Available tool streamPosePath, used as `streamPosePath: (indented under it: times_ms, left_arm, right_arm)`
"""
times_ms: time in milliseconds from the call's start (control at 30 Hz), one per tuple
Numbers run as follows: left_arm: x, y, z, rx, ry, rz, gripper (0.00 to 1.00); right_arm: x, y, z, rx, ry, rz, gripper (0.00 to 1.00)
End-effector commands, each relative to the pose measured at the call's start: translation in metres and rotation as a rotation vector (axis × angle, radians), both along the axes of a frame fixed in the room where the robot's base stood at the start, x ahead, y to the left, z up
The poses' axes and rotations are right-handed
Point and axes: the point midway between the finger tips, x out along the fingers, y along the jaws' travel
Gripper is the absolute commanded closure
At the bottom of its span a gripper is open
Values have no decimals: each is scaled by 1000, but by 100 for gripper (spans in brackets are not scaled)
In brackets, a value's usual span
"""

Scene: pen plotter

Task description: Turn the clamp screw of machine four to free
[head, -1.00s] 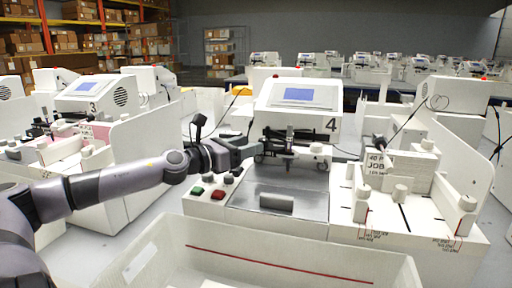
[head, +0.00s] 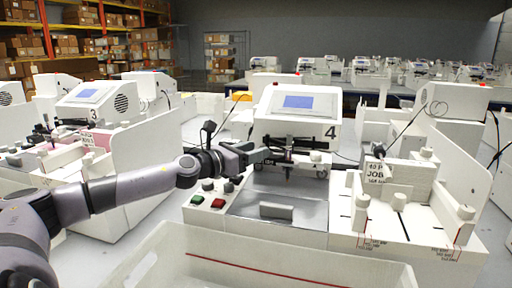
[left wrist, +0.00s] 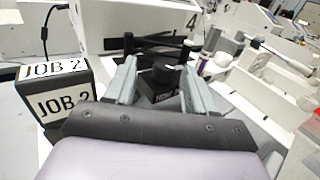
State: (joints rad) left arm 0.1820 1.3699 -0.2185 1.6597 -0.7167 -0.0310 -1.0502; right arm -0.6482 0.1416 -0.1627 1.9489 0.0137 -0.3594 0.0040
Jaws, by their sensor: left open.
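Machine four (head: 297,104) stands in the middle of the head view, with a "4" on its white housing and a dark pen carriage (head: 292,146) below it. My left gripper (head: 268,155) is open, its fingers at the left side of that carriage. In the left wrist view a dark knob with a white mark (left wrist: 164,70), which looks like the clamp screw, is between the two open fingers (left wrist: 162,82). Apart or touching I cannot tell. Small white lettering below the knob is unreadable. In the head view the gripper hides the knob. My right gripper is not in view.
A JOB 2 block (left wrist: 62,100) stands left of my gripper in the left wrist view. Green and red buttons (head: 208,201) are on the machine's front. A white bin (head: 290,262) is in front; a card stack (head: 400,176) stands at right. Machine three (head: 95,100) is left.

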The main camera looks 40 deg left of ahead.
Motion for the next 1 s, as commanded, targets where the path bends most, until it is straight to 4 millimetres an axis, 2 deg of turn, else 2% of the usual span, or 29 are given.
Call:
streamPosePath:
  times_ms: [633, 667, 800, 833, 1000]
  left_arm:
    - [8, -6, 1, 4, 1, -10, 46]
    - [8, -6, 1, 4, 1, -10, 52]
    - [8, -6, 1, 3, 1, -10, 98]
    - [8, -6, 1, 3, 1, -10, 100]
    - [8, -6, 2, 3, 1, -4, 100]
  right_arm:
    - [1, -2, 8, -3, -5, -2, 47]
    - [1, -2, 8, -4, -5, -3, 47]
    - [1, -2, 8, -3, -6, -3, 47]
    - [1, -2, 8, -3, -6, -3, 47]
    - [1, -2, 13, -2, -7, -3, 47]
